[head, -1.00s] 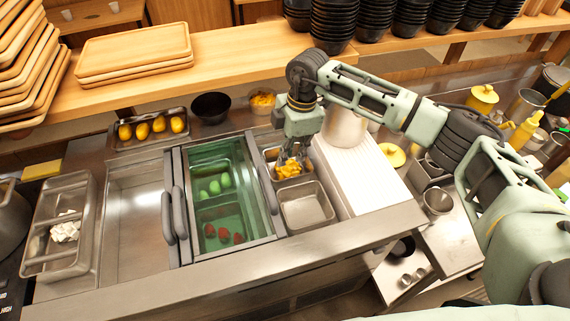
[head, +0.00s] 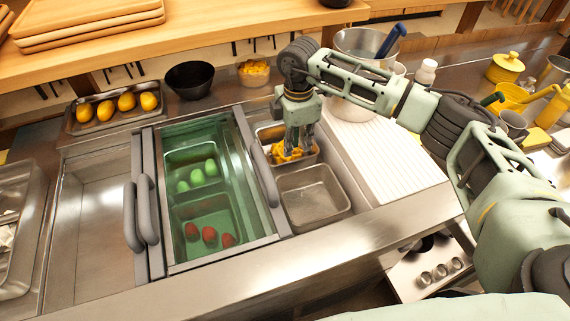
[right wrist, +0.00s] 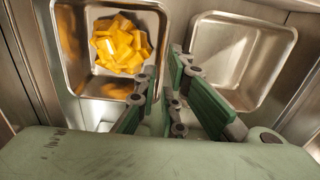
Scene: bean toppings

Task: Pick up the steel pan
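The steel pan with yellow cubes (head: 308,158) sits in the counter well, right of the green-tinted bin. An empty square steel pan (head: 312,197) sits just in front of it. The task does not say which pan is meant. My right gripper (head: 299,152) points down at the yellow-cube pan, fingers apart, hiding part of it. In the right wrist view the fingers (right wrist: 184,62) are near the wall between the cube pan (right wrist: 73,60) and the empty pan (right wrist: 235,55). I cannot tell whether they touch a rim. My left gripper is not in view.
Left is a green-tinted bin (head: 168,215) with green and red items, then an empty steel bay (head: 90,225). A tray of yellow fruit (head: 75,122), a black bowl (head: 190,80) and a large metal bowl (head: 352,45) stand behind. A ribbed white board (head: 395,165) lies right.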

